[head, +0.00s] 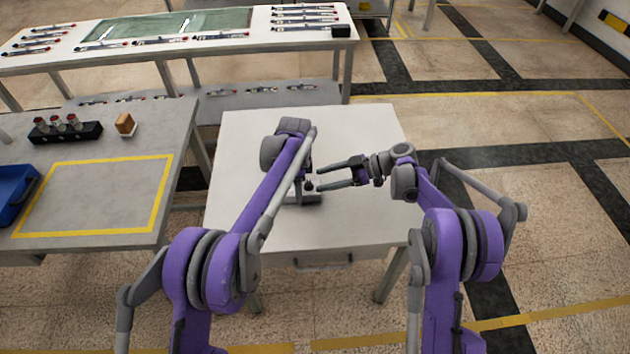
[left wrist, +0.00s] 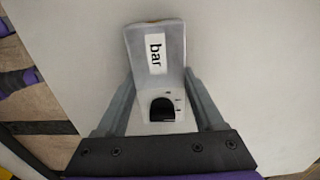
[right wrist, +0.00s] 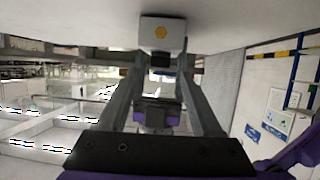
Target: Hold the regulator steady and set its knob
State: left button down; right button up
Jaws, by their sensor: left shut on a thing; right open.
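The regulator (head: 312,198) is a small grey block on the white table. In the left wrist view it carries a white label reading "bar" (left wrist: 156,55) and has a black round part at its near end. My left gripper (head: 299,196) reaches down from above and is shut on it, one finger on each side. My right gripper (head: 320,183) is level and open beside it, fingers pointing left. In the right wrist view a grey block with a yellow hexagon (right wrist: 160,32) and a dark knob-like part (right wrist: 159,60) lies ahead of the open fingers.
The white table (head: 365,125) is otherwise clear. A long bench (head: 130,60) with several tools stands behind.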

aim_at(310, 183)
jog(key=shift+x, duration=1.7)
grip_shut()
